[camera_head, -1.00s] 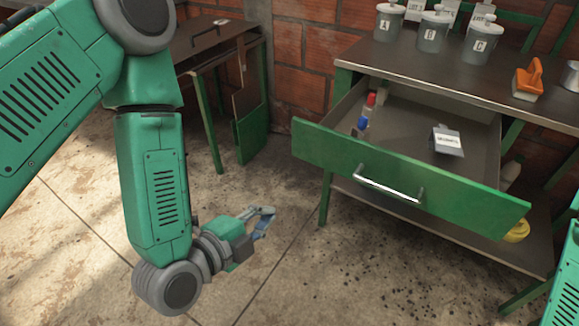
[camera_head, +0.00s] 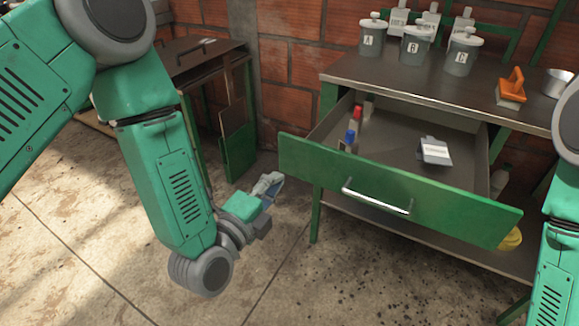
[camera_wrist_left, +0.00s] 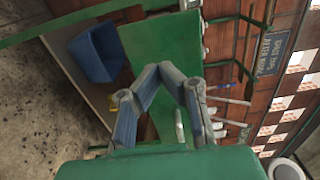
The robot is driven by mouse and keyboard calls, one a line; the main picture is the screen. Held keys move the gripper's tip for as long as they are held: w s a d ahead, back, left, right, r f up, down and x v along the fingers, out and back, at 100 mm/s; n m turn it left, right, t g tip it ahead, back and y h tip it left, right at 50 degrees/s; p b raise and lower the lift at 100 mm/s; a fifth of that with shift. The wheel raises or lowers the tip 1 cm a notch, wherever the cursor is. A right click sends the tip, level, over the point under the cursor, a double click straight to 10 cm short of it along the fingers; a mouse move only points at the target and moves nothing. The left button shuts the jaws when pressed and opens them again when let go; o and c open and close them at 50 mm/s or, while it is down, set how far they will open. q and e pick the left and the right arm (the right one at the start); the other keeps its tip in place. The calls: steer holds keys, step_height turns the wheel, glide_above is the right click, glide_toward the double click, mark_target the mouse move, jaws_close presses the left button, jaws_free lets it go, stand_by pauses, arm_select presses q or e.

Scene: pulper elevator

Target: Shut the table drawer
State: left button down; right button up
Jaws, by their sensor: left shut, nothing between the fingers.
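The table drawer is pulled out of the metal-topped table (camera_head: 440,88), showing its green front (camera_head: 300,155) and silver handle (camera_head: 376,200). Inside stand a red-capped item (camera_head: 357,113) and a blue-capped item (camera_head: 350,137), with a labelled grey object (camera_head: 435,151) farther right. My left gripper (camera_head: 270,184) is shut and empty, just left of the drawer front's left end and a little lower in the picture, apart from it. In the left wrist view its fingers (camera_wrist_left: 160,76) meet before a green panel; I cannot tell which panel this is. My right gripper is out of view.
Lidded pots (camera_head: 415,48), an orange-handled tool (camera_head: 511,88) and a metal cup (camera_head: 558,82) stand on the tabletop. A lower shelf (camera_head: 420,233) lies under the drawer. Another table (camera_head: 190,58) stands at the left. The floor before the drawer is clear.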

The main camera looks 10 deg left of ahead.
mark_target(293, 160)
arm_select(q)
steer(key=b+x, duration=0.1)
steer(key=x, duration=0.4)
steer(key=shift+w+d, duration=0.1)
steer(key=shift+w, duration=0.2)
steer(key=shift+w, duration=0.15)
